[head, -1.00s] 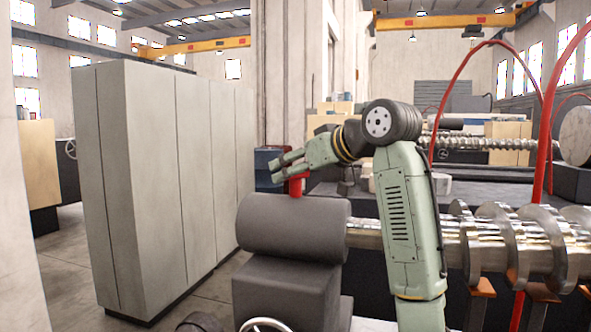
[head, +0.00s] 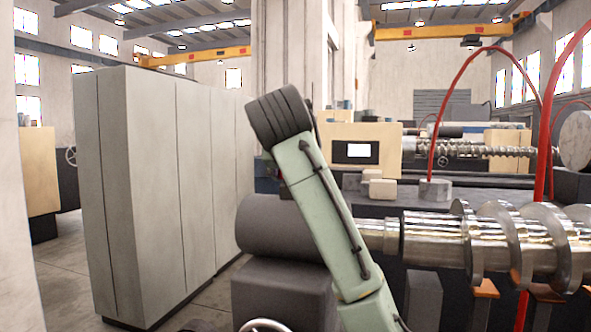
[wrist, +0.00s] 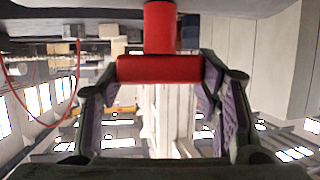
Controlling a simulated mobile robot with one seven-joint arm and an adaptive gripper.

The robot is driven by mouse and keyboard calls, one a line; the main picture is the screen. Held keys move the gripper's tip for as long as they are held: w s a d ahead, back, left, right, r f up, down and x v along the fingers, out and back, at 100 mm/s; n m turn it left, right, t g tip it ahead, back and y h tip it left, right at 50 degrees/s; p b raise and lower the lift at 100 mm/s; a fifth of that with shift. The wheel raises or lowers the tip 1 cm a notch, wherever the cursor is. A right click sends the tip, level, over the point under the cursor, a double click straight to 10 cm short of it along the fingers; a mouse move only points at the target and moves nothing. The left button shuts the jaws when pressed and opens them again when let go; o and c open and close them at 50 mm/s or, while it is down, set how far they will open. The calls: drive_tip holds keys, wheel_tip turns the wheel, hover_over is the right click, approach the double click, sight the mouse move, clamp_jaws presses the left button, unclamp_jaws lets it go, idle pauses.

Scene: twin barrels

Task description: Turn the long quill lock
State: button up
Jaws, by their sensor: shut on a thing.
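The long quill lock (wrist: 160,28) is a red T-shaped handle in the wrist view, with a stem at the top and a crossbar below. My gripper (wrist: 158,69) has one finger at each end of the crossbar and is shut on it. In the head view my arm hides the gripper and most or all of the red handle. The dark grey cylindrical housing (head: 272,228), on which the handle stood in the earlier head frame, lies behind and left of my arm.
A steel screw shaft (head: 440,238) runs right from the housing. A tall grey cabinet (head: 150,190) stands at the left, with bare floor between. Red hoses (head: 545,120) arch at the right. A beige machine with a screen (head: 357,150) is behind.

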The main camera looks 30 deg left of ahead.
drive_tip(key=shift+m+t+h, duration=0.4)
drive_tip(key=shift+m+h, duration=0.7)
drive_tip(key=shift+h, duration=0.2)
drive_tip(key=o, duration=1.2)
drive_tip(key=shift+c, duration=0.2)
drive_tip(key=v, duration=1.2)
drive_tip(key=shift+a+f, duration=0.1)
